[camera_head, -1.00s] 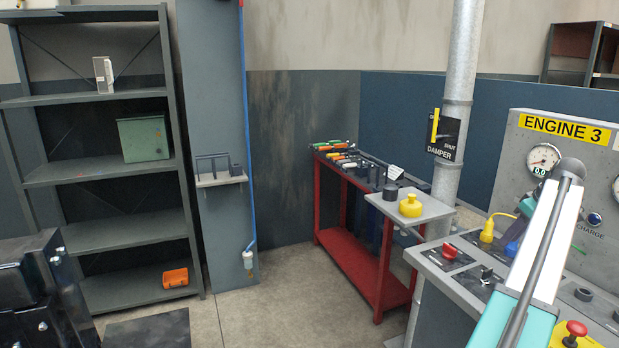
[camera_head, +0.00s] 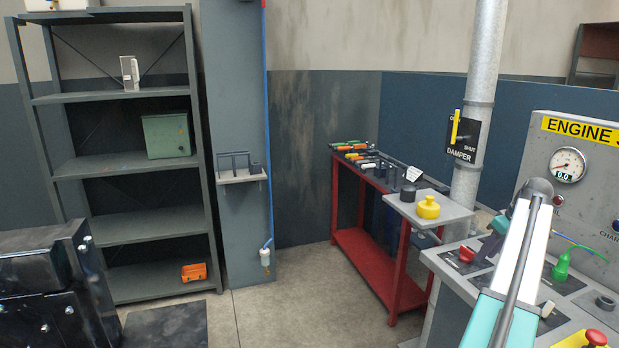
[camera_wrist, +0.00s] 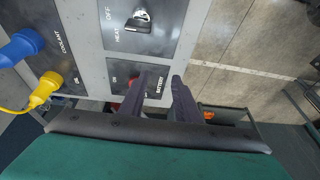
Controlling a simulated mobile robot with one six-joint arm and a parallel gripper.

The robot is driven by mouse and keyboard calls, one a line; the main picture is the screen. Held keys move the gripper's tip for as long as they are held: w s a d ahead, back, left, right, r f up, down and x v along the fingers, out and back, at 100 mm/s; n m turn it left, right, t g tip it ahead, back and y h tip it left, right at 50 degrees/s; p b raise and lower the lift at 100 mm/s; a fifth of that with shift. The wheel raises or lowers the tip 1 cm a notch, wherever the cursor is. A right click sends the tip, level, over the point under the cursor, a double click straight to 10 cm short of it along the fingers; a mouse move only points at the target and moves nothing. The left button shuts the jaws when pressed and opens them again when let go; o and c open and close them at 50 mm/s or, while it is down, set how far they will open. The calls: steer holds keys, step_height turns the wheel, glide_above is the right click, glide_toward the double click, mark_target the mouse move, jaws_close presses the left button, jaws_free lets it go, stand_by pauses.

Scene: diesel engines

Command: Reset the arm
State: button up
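My arm (camera_head: 515,270), white and teal, reaches up over the engine control console at the lower right of the head view. My gripper (camera_wrist: 163,82) shows in the wrist view with its two dark fingers apart and nothing visible between them. It is above the console panel, by the BATTERY label (camera_wrist: 158,88). A red knob (camera_head: 466,253) on the console is partly hidden by a finger in the wrist view. The gripper's fingers cannot be made out in the head view.
The console carries a green plug (camera_head: 562,264), a blue plug (camera_wrist: 22,46), a yellow plug (camera_wrist: 45,88) and a black HEAT switch (camera_wrist: 138,20). A red tool cart (camera_head: 372,262), a damper pipe (camera_head: 478,120) and shelves (camera_head: 130,168) stand beyond. Floor (camera_head: 290,310) is clear in the middle.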

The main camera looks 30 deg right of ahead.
steer(key=w+a+f+g+y, duration=0.1)
steer(key=w+a+f, duration=0.8)
steer(key=w+a, duration=0.3)
steer(key=w+a+f+g, duration=0.1)
steer(key=w+a+f, duration=0.9)
steer(key=a, duration=0.5)
steer(key=w+a+f+n, duration=0.1)
steer(key=a+f, duration=0.3)
steer(key=a, duration=0.6)
steer(key=w+a+f+g, duration=0.15)
steer(key=a+f, duration=0.35)
steer(key=a, duration=0.5)
steer(key=w+a+f+n, duration=0.15)
steer(key=a+f, duration=0.25)
steer(key=a, duration=0.7)
steer(key=s+a+f, duration=0.3)
steer(key=a, duration=0.6)
steer(key=s+a+f, duration=0.3)
steer(key=s+a, duration=0.1)
steer(key=a, duration=0.4)
steer(key=s+f+g, duration=0.3)
steer(key=s+f, duration=0.6)
steer(key=s, duration=0.3)
steer(key=s+f+g, duration=0.3)
steer(key=s+f, duration=0.6)
steer(key=s, duration=0.4)
steer(key=shift+d+f+h, duration=0.2)
steer(key=shift+h, duration=0.1)
steer(key=shift+d, duration=0.1)
